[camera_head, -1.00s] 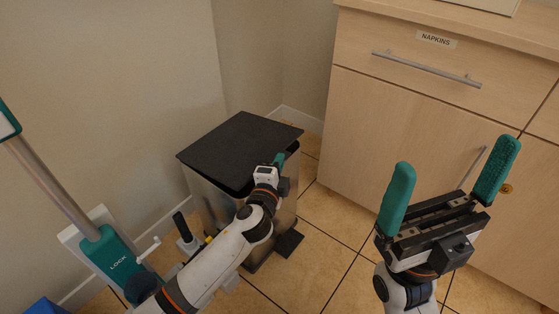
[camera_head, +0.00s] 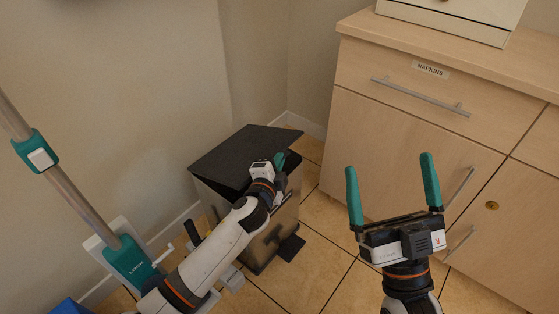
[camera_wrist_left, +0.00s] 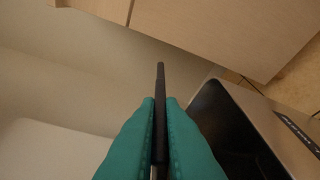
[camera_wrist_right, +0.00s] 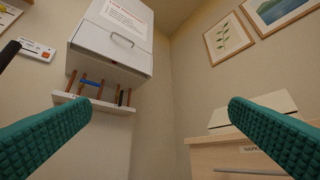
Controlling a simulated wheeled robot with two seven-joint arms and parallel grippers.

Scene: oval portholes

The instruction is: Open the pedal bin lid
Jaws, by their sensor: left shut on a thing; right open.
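The pedal bin (camera_head: 262,245) is a grey metal box with a flat black lid (camera_head: 235,150), standing on the floor left of the cabinet. The lid is tilted up a little, with a dark gap under its near edge. My left gripper (camera_head: 280,160) is shut on the lid's near right edge. In the left wrist view the lid shows edge-on as a thin dark strip (camera_wrist_left: 160,90) between the fingers, with the bin's dark opening (camera_wrist_left: 235,130) to the right. The black pedal (camera_head: 291,248) is at the bin's foot. My right gripper (camera_head: 390,165) is open and empty, away from the bin.
A wooden cabinet (camera_head: 400,130) with a napkins drawer stands right of the bin. A wall is close behind the bin. The tiled floor (camera_head: 310,275) in front is partly clear.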

